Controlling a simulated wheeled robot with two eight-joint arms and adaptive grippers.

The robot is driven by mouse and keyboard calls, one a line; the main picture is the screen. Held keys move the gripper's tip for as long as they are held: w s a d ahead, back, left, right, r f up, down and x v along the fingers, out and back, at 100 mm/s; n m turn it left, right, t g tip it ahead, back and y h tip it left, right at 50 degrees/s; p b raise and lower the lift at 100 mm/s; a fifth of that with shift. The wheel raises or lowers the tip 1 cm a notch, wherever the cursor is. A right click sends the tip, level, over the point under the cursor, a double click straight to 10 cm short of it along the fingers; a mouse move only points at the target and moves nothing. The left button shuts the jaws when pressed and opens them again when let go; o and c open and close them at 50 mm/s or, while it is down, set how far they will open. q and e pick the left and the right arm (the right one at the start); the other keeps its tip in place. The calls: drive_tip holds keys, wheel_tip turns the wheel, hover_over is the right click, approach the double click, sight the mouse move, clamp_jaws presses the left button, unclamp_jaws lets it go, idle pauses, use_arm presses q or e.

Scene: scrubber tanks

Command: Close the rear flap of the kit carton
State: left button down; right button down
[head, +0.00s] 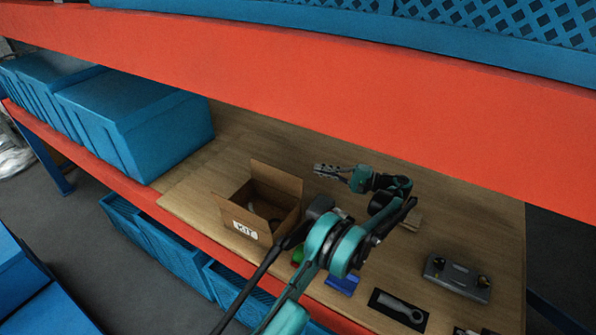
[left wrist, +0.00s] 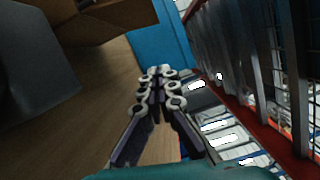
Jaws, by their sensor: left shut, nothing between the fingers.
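The kit carton (head: 246,229) is a brown open box with a KIT label on its front, standing on the wooden shelf. Its rear flap (head: 276,178) stands up along the back edge. Another flap sticks out at its left side. The inside is dark; what lies in it is unclear. My left gripper (head: 319,169) is shut and empty, to the right of the rear flap and apart from it, pointing left. In the left wrist view, the shut fingers (left wrist: 158,75) are in the middle, and brown cardboard (left wrist: 108,22) shows at the upper left. My right gripper is not in view.
A red beam (head: 300,108) runs above the shelf. Blue bins (head: 135,120) stand at the left. A grey device (head: 457,277), a black tray (head: 376,301) with a grey tool, and a blue item (head: 342,284) lie at the right front. Bare wood lies behind the carton.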

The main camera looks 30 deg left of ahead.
sight(275, 178)
use_arm(q)
drive_tip(key=s+a+r+b, duration=0.1)
drive_tip(key=s+a, duration=0.5)
drive_tip(key=a, duration=0.3)
drive_tip(key=shift+a+r+b, duration=0.3)
drive_tip(key=shift+a+b, duration=0.05)
drive_tip(key=shift+b, duration=0.05)
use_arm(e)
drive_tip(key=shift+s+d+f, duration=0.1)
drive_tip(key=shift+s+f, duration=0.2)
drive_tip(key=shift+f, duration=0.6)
